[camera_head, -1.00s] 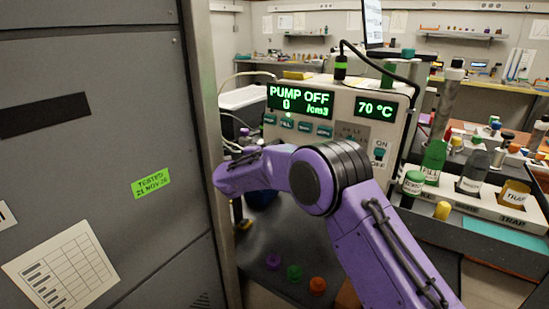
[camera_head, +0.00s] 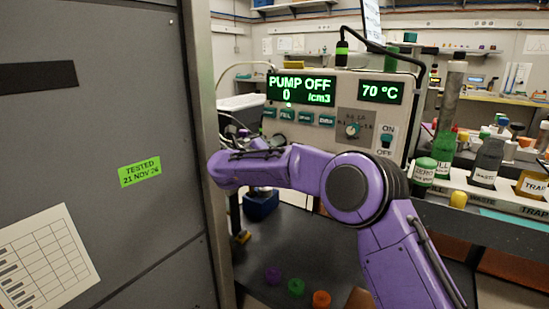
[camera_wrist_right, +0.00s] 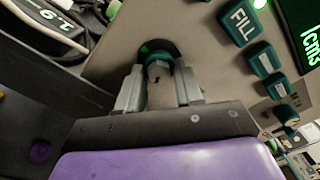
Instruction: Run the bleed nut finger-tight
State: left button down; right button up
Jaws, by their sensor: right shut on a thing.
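The fingers and nut are hidden there. My left gripper is not in view.
A tall grey cabinet (camera_head: 95,220) stands close on the left of my right arm. Purple, green and orange caps (camera_head: 296,287) lie on the dark bench. Labelled bottles, including a ZERO bottle (camera_head: 422,172), stand in a rack at right. The display reads PUMP OFF, 0 /cm3.

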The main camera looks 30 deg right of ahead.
jog(key=m+b, duration=0.1)
jog(key=f+m+b, duration=0.1)
jog(key=b, duration=0.1)
jog(key=shift+a+m, duration=0.2)
jog(key=shift+m, duration=0.2)
jog(key=shift+w+r+m+b, duration=0.1)
jog(key=shift+r+m+b, duration=0.05)
jog(key=shift+m+b, duration=0.5)
jog(key=shift+r, duration=0.1)
jog(key=o, duration=0.9)
jog(key=shift+o, duration=0.6)
jog(key=shift+a+r, duration=0.1)
jog(key=shift+a, duration=0.05)
jog(key=v, duration=1)
jog(key=shift+p, duration=0.4)
